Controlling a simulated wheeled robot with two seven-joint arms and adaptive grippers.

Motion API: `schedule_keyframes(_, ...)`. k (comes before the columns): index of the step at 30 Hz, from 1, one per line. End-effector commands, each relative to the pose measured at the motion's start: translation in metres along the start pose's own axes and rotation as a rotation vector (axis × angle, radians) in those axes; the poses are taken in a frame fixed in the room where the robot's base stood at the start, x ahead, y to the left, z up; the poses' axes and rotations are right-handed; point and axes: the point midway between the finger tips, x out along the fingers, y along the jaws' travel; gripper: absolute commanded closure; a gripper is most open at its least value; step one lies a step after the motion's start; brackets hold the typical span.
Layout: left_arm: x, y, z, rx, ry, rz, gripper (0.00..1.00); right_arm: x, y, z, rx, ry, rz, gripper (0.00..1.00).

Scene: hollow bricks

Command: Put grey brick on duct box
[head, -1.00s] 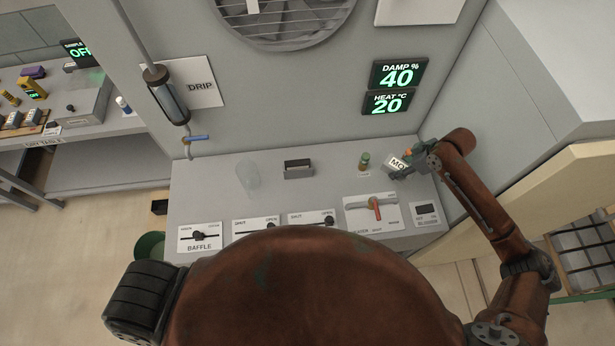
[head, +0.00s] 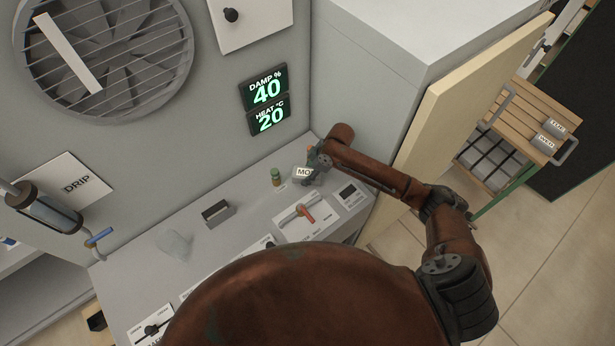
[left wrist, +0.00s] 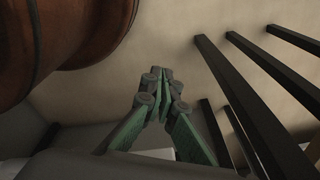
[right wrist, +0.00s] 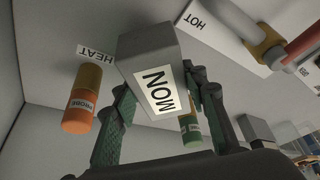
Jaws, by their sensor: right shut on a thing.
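A grey brick (head: 302,173) with a white MON label is held above the right part of a grey box-like console (head: 130,285). No label in view names the duct box, so I cannot tell for certain that this console is it. My right gripper (head: 317,163) is shut on the brick. In the right wrist view the brick (right wrist: 150,50) sits between the two green fingers, its MON label facing the camera. My left gripper (left wrist: 160,78) shows only in the left wrist view, with its fingertips together and nothing visible between them.
A red-handled lever (head: 306,212) lies in front. At right, a wooden-topped cart (head: 520,112) bears grey bricks labelled TUE (head: 555,127) and WED (head: 543,144).

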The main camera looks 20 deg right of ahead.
Motion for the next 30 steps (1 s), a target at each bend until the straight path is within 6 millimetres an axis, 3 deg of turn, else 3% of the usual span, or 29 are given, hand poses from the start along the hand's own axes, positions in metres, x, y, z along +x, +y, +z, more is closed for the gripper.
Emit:
schedule_keyframes(5, -0.002, 0.000, 0.003, 0.000, -0.005, 0.000, 1.00, 0.020, 0.000, 0.008, 0.001, 0.001, 0.000, 1.00)
schedule_keyframes(15, -0.003, 0.002, 0.028, -0.006, -0.036, 0.001, 1.00, 0.023, 0.000, 0.009, 0.000, 0.001, 0.001, 1.00)
schedule_keyframes(16, -0.003, 0.002, 0.028, -0.006, -0.037, 0.001, 1.00, 0.023, 0.000, 0.010, 0.001, -0.001, -0.001, 0.58)
schedule_keyframes(23, -0.003, 0.001, 0.022, -0.004, -0.030, 0.001, 1.00, 0.023, 0.000, 0.010, 0.001, -0.001, -0.001, 0.43)
schedule_keyframes(30, -0.002, 0.000, 0.013, -0.003, -0.018, 0.000, 1.00, 0.022, 0.000, 0.010, 0.001, -0.001, -0.001, 0.43)
